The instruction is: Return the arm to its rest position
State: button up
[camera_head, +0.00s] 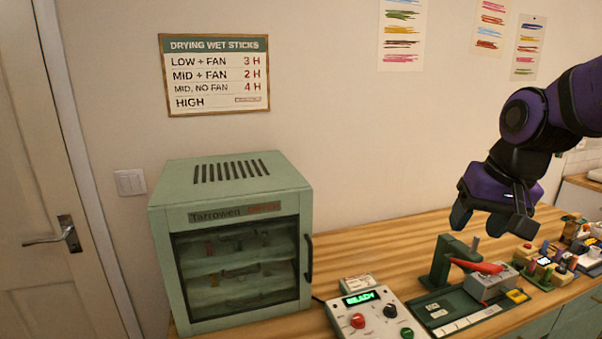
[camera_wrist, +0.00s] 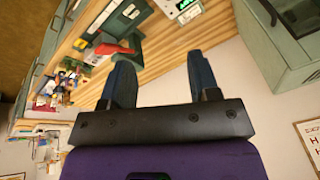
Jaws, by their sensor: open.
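My gripper (camera_head: 492,217) hangs from my purple and black arm at the right of the head view, above the wooden table and apart from the things on it. In the wrist view, my gripper (camera_wrist: 160,80) shows two dark blue fingers spread apart with nothing between them but the table top and wall behind. The gripper is open and empty. Below it in the head view stands a green press with a red handle (camera_head: 478,267); the red handle also shows in the wrist view (camera_wrist: 112,48), beyond the left finger.
A green drying cabinet (camera_head: 180,215) with its glass door shut stands on the table (camera_head: 365,250) at the left. A control box (camera_head: 375,316) with a lit READY display sits beside it. Several small coloured items (camera_head: 545,265) crowd the right. The table behind the control box is clear.

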jog(key=s+d+r+n+t+h, duration=0.1)
jog(key=s+r, duration=0.3)
jog(key=s, duration=0.9)
jog(key=shift+d+r+n+t, duration=0.2)
jog(key=shift+d+n+t, duration=0.2)
jog(key=shift+d+t, duration=0.1)
dwell(0.9)
